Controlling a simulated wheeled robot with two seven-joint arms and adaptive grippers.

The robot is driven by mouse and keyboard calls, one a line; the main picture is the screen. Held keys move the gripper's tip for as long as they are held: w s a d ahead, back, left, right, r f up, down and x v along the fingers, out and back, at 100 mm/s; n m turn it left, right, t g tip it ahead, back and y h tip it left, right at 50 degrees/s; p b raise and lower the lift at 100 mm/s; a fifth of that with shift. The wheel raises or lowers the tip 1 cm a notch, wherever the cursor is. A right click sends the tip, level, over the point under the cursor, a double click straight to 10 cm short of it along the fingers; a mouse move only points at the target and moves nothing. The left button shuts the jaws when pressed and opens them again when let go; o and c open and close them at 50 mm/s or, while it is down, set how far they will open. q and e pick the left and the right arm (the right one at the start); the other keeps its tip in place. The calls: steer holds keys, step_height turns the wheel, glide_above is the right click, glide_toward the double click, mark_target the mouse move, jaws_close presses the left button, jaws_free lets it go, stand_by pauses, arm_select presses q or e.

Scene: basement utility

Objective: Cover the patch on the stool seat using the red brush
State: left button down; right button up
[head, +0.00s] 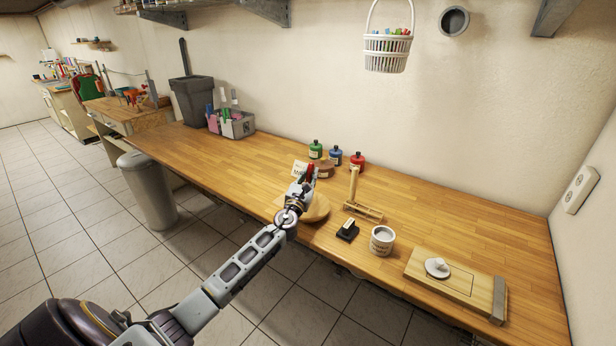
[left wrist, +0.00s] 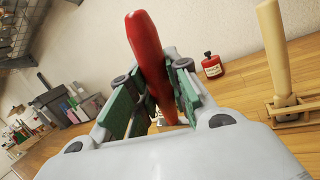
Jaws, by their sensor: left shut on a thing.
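My left gripper (head: 304,184) is shut on the red brush and holds it over the wooden bench. The brush's red handle (left wrist: 148,50) stands up, slightly tilted, between the green finger pads in the left wrist view; a bit of red also shows in the head view (head: 311,171). The brush's bristle end is hidden by the gripper. A round wooden disc, which looks like the stool seat (head: 319,208), lies under and just right of the gripper. I cannot make out the patch on it, nor whether the bristles touch it. My right gripper is not in view.
Green (head: 315,150), blue (head: 336,156) and red bottles (head: 357,161) stand behind the gripper. Right of the seat are a wooden stand with a post (head: 354,186), a small black block (head: 347,232), a pale cup (head: 382,241) and a wooden board (head: 470,285). The bench's back right is clear.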

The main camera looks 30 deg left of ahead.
arm_select(q)
steer(key=shift+f+b, duration=0.4)
steer(key=shift+f, duration=0.15)
stand_by(1.4)
steer(key=shift+s, duration=0.65)
steer(key=shift+w+r, duration=0.1)
steer(key=shift+w, duration=0.1)
steer(key=shift+w, duration=1.05)
steer(key=shift+s, duration=0.1)
steer(key=shift+s, duration=1.15)
steer(key=shift+w, duration=0.15)
